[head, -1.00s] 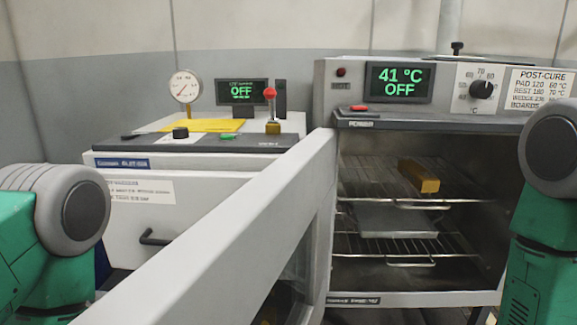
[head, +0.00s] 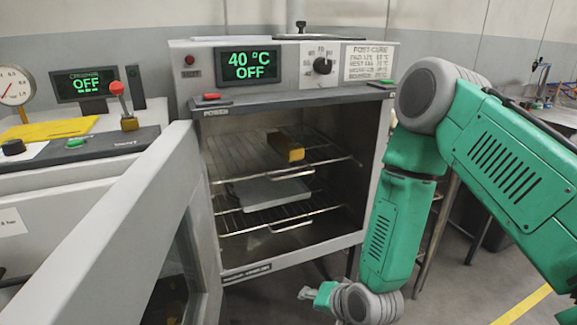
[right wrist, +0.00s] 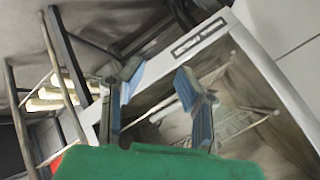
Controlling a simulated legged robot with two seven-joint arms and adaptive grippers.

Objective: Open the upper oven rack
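The oven (head: 295,90) stands open, its grey door (head: 110,225) swung out to the left. The upper rack (head: 235,158) is a wire shelf inside, with a handle loop at its front edge. A brass-coloured block (head: 287,146) lies on it. The lower rack (head: 250,221) is below; a grey plate (head: 270,191) lies between the two levels, its support hard to tell. My right gripper (head: 310,293) is low in front of the oven, below the racks and apart from them. In the right wrist view its blue-padded fingers (right wrist: 158,88) are spread and empty. My left gripper is out of view.
The open door bounds the left side. A bench unit with a gauge (head: 14,86) and a red-knobbed lever (head: 118,90) stands left. In the right wrist view, a side stand holds pale rolls (right wrist: 58,94).

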